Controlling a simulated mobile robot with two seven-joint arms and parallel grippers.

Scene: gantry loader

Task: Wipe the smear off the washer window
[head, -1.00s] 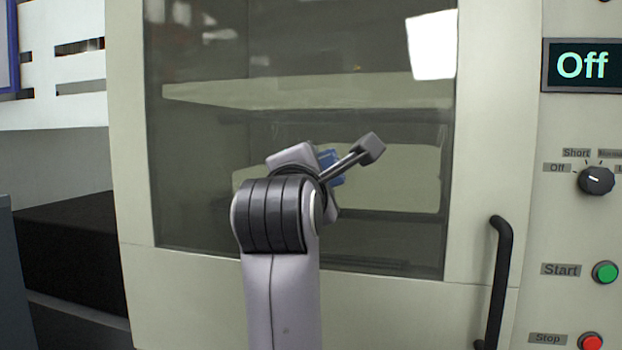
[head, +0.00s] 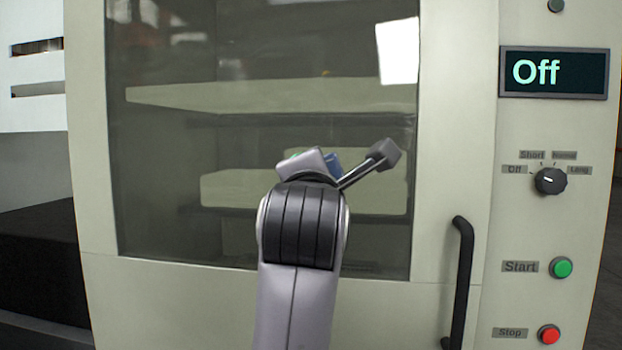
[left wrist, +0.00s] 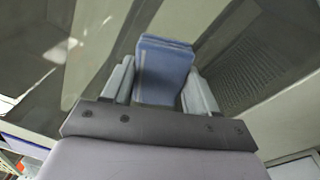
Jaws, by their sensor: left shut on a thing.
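The washer window (head: 160,160) is a large dark glass pane in a cream door, with shelves visible through it. I cannot pick out a clear smear; reflections cover the glass, and a tiny orange spot shows near its upper middle. My left gripper (left wrist: 161,70) is shut on a blue pad (left wrist: 165,82) in the left wrist view, one grey finger on each side. In the head view the blue pad (head: 332,163) shows only as a small patch in front of the glass, mostly hidden by my wrist. I cannot tell whether it touches the glass. My right gripper is out of view.
A black door handle (head: 461,280) stands out right of the window's lower corner. A panel at the right has an "Off" display (head: 553,72), a dial (head: 550,181), a green start button (head: 562,267) and a red stop button (head: 549,334).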

